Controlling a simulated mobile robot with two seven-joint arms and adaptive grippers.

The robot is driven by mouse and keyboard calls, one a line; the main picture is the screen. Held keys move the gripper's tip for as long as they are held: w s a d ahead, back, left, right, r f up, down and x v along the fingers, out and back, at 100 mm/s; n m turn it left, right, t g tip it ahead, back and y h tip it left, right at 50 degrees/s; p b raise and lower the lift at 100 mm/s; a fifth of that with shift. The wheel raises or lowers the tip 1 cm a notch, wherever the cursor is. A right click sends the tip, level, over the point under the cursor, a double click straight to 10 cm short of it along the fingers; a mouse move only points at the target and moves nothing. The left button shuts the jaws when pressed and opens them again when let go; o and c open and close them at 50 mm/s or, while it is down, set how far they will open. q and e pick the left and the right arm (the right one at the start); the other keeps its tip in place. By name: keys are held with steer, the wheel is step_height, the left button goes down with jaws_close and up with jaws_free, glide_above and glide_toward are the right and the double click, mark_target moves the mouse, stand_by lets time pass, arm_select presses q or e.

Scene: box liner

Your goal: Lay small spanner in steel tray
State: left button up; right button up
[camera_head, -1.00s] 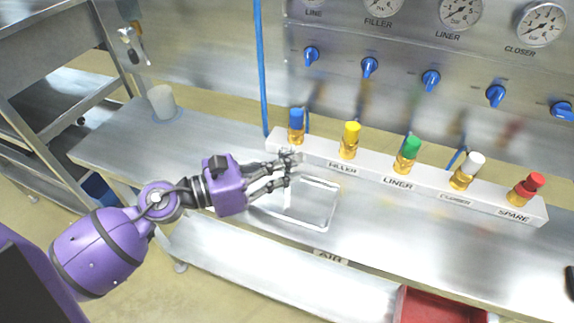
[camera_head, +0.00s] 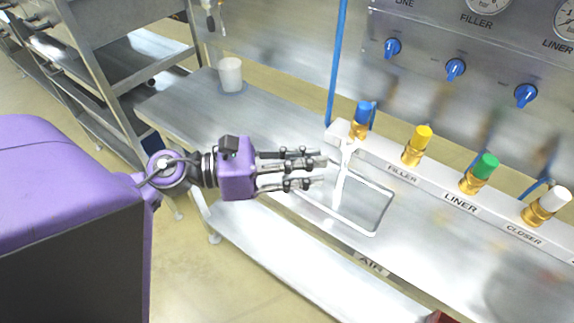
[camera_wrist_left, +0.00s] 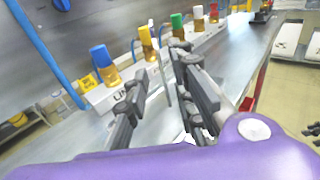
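The small spanner (camera_head: 345,165) is a pale metal tool with a forked end. In the head view it slants from the front of the white valve block down across the steel tray (camera_head: 375,225). I cannot tell whether its upper end rests on the block or the tray rim. The tray is a shallow rectangle with a bright rim on the bench. My left gripper (camera_head: 318,170) is just left of the spanner, with its fingers apart and nothing seen between them. The fingers also show spread in the left wrist view (camera_wrist_left: 155,85).
The white valve block (camera_head: 400,172) with coloured-capped brass fittings runs behind the tray. A blue hose (camera_head: 337,65) hangs at the back. A white cup (camera_head: 230,74) stands at the bench's far left. The bench between cup and tray is clear.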

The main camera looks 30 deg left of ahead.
arm_select(q)
steer(key=shift+b+v, duration=0.45)
steer(key=shift+v, duration=2.05)
